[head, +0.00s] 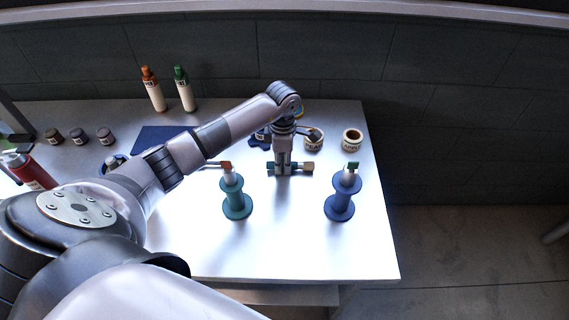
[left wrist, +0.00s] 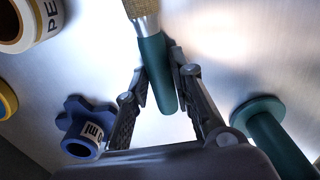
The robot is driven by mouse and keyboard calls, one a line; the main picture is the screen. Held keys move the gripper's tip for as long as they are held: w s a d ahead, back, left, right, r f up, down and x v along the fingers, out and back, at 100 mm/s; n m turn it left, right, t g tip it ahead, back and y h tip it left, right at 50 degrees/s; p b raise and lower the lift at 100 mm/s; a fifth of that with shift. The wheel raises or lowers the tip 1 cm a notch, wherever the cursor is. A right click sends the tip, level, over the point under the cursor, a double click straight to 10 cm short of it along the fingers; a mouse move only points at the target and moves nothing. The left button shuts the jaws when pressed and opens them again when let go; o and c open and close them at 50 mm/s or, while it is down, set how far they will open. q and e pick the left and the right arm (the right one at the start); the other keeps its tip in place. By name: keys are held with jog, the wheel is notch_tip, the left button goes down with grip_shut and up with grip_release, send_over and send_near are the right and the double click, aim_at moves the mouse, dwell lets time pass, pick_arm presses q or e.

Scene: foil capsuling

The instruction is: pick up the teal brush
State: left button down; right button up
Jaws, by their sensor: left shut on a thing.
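In the left wrist view the brush (left wrist: 155,68) runs from the top edge down between the fingers. My left gripper (head: 284,171) points down and is shut on the brush handle; its fingertips (left wrist: 160,68) also show in the wrist view. I cannot tell whether the brush touches the table. My right gripper is not in view.
A teal stand (head: 236,204) and a blue stand (head: 342,206) are close in front. Labelled rolls (head: 352,139) and a dark blue piece (left wrist: 85,118) are near the gripper. Two bottles (head: 154,95) stand behind, several jars (head: 79,136) at left. The front table (head: 280,245) is clear.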

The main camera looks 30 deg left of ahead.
aim_at(283, 162)
pick_arm(q)
notch_tip(283, 162, up, 19)
jog(key=b, duration=0.2)
jog(key=shift+r+b, duration=0.15)
jog(key=shift+b, duration=0.15)
